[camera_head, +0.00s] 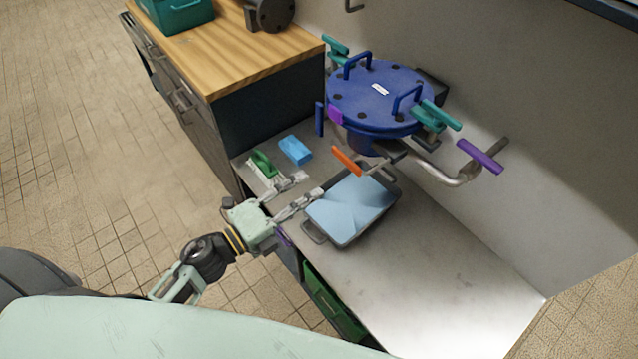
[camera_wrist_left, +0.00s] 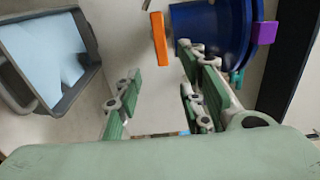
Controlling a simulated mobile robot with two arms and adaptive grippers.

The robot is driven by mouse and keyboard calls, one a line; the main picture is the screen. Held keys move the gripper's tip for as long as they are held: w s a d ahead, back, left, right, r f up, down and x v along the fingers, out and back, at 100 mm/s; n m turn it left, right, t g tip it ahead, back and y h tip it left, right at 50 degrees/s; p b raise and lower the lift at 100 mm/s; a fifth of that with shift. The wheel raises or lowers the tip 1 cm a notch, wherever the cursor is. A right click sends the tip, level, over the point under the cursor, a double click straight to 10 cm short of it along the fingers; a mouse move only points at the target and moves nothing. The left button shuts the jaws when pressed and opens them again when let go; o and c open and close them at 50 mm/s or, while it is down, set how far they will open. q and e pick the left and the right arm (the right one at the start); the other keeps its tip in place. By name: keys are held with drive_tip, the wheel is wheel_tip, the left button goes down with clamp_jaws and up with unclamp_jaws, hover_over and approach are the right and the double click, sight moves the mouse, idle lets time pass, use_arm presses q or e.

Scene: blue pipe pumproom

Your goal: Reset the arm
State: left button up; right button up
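My left gripper (camera_head: 311,184) reaches in from the left over the metal bench. Its two fingers are spread apart with nothing between them. In the left wrist view the fingers of the left gripper (camera_wrist_left: 160,72) are also apart and empty. The left gripper is beside a grey tray (camera_head: 321,237) holding light blue sheet-like material (camera_head: 350,207); whether a finger touches the tray rim is unclear. The tray (camera_wrist_left: 90,78) shows at upper left in the wrist view. My right gripper is not in view.
A green brush (camera_head: 263,163) and a blue sponge-like block (camera_head: 295,149) lie behind the gripper. A blue lidded vessel (camera_head: 376,97) with an orange handle (camera_head: 347,161) and purple handle (camera_head: 480,156) stands at the back. The bench's front right (camera_head: 440,280) is clear.

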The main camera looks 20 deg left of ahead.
use_arm(q)
drive_tip(key=shift+s+a, duration=0.2)
drive_tip(key=shift+s, duration=0.1)
idle(0.4)
drive_tip(key=s+a+f+n+g+y, duration=0.25)
drive_tip(key=f+n, duration=0.25)
drive_tip(key=f, duration=0.6)
drive_tip(key=s+a+f+n+g+y, duration=0.1)
drive_tip(key=s+a+f+n+y, duration=0.3)
drive_tip(key=f, duration=0.6)
drive_tip(key=s+a+f+n+g+y, duration=0.1)
drive_tip(key=s+a+f+n+y, duration=0.1)
drive_tip(key=f+n, duration=0.65)
drive_tip(key=s+f+n+g, duration=0.1)
drive_tip(key=s+f+g, duration=0.2)
drive_tip(key=s+f, duration=0.3)
drive_tip(key=s+d+f+n+g+y, duration=0.1)
drive_tip(key=s+f+n+g, duration=0.1)
drive_tip(key=s+f, duration=0.5)
drive_tip(key=s+d+f+n+g, duration=0.1)
drive_tip(key=s+f+g, duration=0.3)
drive_tip(key=s, duration=1.1)
wheel_tip(320, 180, down, 2)
drive_tip(key=shift+d+f+n, duration=0.15)
drive_tip(key=shift+f+n, duration=0.1)
drive_tip(key=shift+n, duration=0.4)
